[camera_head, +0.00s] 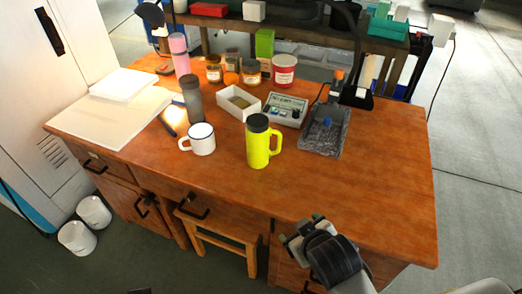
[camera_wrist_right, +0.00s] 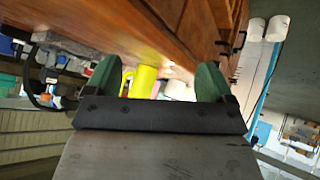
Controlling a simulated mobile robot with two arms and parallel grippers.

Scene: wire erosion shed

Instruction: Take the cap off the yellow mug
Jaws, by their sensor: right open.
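The yellow mug (camera_head: 262,150) stands upright on the wooden table, with its handle on the right. Its black cap (camera_head: 258,123) sits on top of it. In the right wrist view the yellow mug (camera_wrist_right: 143,83) shows between the fingers, farther off; I cannot make out its cap there. My right gripper (camera_head: 303,231) is open and empty at the table's front edge, in front and to the right of the mug and apart from it. Its green fingers show spread in the right wrist view (camera_wrist_right: 158,80).
A white mug (camera_head: 203,140) and a grey bottle (camera_head: 192,100) stand left of the yellow mug. Behind it are a white box (camera_head: 238,103) and a control box (camera_head: 287,109). A grey stone plate (camera_head: 325,135) lies to the right. The table's front right is clear.

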